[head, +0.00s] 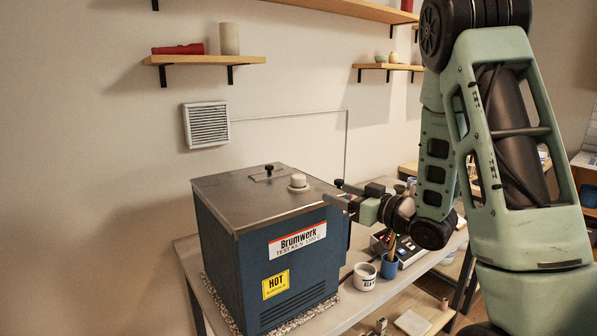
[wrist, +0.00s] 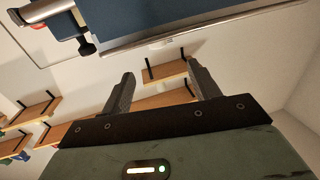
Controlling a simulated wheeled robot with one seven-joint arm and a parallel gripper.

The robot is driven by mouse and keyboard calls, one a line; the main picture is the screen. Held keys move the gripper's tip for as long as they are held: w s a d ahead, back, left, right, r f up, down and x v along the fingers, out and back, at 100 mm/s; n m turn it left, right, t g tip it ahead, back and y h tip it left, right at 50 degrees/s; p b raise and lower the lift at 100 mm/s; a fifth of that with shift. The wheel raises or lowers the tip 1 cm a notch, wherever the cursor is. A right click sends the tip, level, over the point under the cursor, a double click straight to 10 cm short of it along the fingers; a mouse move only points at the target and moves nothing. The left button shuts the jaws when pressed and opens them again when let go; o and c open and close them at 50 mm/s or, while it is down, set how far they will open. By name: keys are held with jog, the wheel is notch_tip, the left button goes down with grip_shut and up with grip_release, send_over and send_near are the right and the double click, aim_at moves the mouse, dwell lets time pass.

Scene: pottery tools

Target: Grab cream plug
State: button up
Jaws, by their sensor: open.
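The cream plug (head: 298,181) is a small round knob with a wider base. It stands upright on the grey metal lid of the blue kiln (head: 285,260), near the lid's right side. My gripper (head: 340,199) is at the lid's right edge, to the right of the plug and a little lower in the picture. In the wrist view my gripper (wrist: 165,78) has its two fingers apart with nothing between them. The kiln's blue side (wrist: 180,20) fills the top of that view.
A black knob (head: 269,169) stands on the lid behind the plug. A white mug (head: 364,276) and a blue cup (head: 389,266) with tools stand on the table right of the kiln. Wall shelves (head: 205,60) hang above. The air above the lid is clear.

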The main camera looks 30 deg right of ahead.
jog(key=p, duration=0.2)
send_near(304, 182)
jog(key=w, duration=0.2)
jog(key=w+a, duration=0.1)
jog(key=shift+w+a+r, duration=0.1)
jog(key=shift+w+r, duration=0.05)
jog(key=shift+r, duration=0.2)
jog(key=p+x, duration=0.4)
jog(key=x, duration=0.1)
jog(key=shift+w+f, duration=0.15)
jog(key=shift+w, duration=0.15)
jog(key=shift+w+f, duration=0.15)
jog(key=shift+w, duration=0.1)
jog(key=shift+c, duration=0.3)
jog(key=c, duration=1)
